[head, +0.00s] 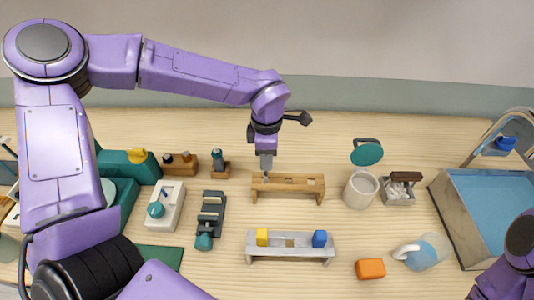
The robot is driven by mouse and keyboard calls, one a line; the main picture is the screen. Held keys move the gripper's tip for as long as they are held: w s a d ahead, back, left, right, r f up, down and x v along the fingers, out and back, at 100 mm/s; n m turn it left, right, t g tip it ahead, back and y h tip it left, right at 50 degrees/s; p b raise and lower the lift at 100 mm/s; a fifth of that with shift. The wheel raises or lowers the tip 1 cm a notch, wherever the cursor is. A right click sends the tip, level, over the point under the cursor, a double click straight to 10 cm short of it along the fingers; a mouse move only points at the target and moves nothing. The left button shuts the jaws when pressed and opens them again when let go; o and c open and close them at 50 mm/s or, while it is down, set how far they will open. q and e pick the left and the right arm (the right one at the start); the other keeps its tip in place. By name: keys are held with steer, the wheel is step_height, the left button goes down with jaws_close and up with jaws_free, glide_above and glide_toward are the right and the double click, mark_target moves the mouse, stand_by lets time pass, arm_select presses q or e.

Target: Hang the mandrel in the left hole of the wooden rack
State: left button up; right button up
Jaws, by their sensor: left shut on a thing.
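The wooden rack (305,188) stands near the middle of the table, a low bench with openings along its top. My left gripper (266,172) points down at the left end of the rack, close to its top board. It is shut on a thin piece that is mostly hidden by the fingers, taken to be the mandrel. At this size I cannot tell whether the mandrel is in the left hole or just above it. My right arm shows only in part at the lower right corner, and its gripper is out of view.
A grey stand (290,252) with a yellow block and a blue block is in front of the rack. A white cup (361,192), an orange block (370,268) and a glass jug (428,252) are to the right. A blue-bottomed basin (495,205) is far right. Several tools crowd the left.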

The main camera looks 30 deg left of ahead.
arm_select(q)
steer(key=shift+f+b, duration=1.3)
steer(key=shift+f, duration=1.45)
steer(key=o, duration=1.1)
steer(key=shift+r, duration=0.15)
step_height(320, 180, up, 10)
steer(key=shift+r+b, duration=0.15)
steer(key=shift+b, duration=0.55)
